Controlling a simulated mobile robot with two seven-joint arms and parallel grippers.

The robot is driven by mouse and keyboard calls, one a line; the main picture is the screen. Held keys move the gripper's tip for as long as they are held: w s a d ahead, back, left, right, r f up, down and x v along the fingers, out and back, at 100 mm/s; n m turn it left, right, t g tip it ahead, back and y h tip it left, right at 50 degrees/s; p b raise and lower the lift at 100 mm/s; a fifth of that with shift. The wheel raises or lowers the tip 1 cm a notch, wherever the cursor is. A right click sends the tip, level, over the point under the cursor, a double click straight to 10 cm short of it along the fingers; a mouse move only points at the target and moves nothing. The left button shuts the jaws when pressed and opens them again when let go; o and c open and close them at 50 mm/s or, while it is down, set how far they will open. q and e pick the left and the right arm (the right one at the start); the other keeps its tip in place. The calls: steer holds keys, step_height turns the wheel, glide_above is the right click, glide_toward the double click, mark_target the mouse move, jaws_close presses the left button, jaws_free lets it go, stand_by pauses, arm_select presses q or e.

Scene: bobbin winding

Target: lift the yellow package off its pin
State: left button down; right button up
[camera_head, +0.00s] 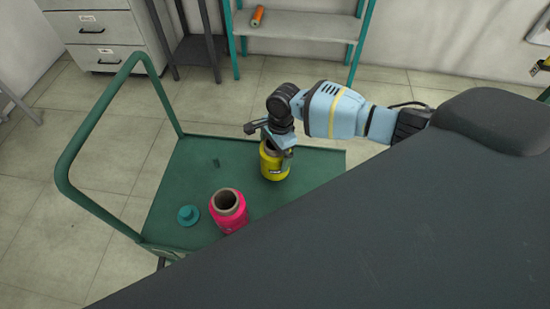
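The yellow package (274,169) stands upright on the green cart. My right gripper (275,143) is at its top, with the arm reaching in from the right. The gripper covers part of the package's upper rim. The fingertips are too small and overlapped to tell whether they grip it. The pin under the yellow package is hidden. My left gripper is not in view.
A pink package (230,218) with a brown core stands nearer on the green cart (185,170), beside a teal round piece (188,215). The cart's tubular handle (72,150) rises at left. Shelves (300,25) and drawers (95,30) stand behind.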

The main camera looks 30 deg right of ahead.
steer(key=c, duration=0.9)
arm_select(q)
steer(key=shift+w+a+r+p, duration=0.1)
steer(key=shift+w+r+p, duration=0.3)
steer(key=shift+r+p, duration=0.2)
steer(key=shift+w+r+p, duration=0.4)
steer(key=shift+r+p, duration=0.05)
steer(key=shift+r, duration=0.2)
arm_select(e)
steer(key=shift+o, duration=0.2)
step_height(320, 180, up, 10)
